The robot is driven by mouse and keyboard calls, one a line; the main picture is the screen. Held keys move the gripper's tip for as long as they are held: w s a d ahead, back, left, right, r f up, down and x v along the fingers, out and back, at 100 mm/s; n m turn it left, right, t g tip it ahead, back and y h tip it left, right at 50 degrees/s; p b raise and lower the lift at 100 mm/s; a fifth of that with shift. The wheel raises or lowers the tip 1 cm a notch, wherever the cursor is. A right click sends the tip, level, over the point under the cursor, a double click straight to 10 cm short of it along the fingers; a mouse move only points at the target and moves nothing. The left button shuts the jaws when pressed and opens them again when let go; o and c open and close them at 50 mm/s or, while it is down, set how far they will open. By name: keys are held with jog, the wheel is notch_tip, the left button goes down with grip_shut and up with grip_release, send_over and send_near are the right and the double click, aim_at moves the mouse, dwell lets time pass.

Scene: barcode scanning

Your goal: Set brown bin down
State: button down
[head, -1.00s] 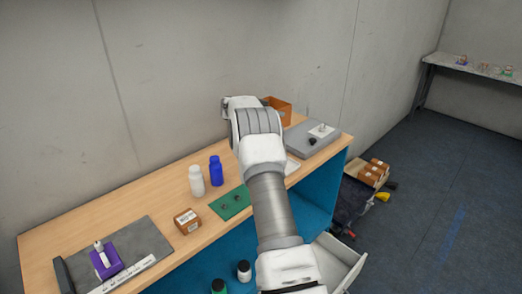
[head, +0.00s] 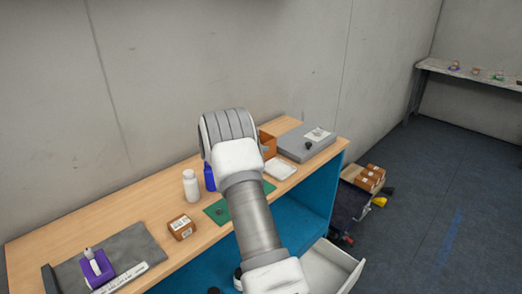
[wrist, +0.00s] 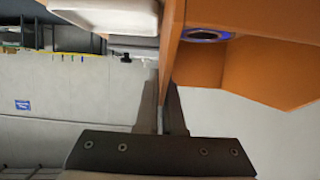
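The brown bin (head: 267,145) is an open orange-brown box, partly hidden behind my arm in the head view. It is at the back right of the wooden table, beside the grey case. In the wrist view one thin wall of the bin (wrist: 171,55) runs between the two fingers of my gripper (wrist: 164,112), which are closed on it. The fingertips are hidden behind my arm in the head view. I cannot tell whether the bin's base touches the table.
A blue bottle (head: 210,178), white bottle (head: 190,187), green mat (head: 217,212) and small brown box (head: 182,227) are to the left. A round purple-rimmed thing (wrist: 205,35) shows by the bin.

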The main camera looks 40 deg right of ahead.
dwell(0.3)
jog(key=c, duration=1.4)
grip_release()
jog(key=shift+f, duration=0.15)
jog(key=o, duration=0.4)
jog(key=shift+c, duration=0.2)
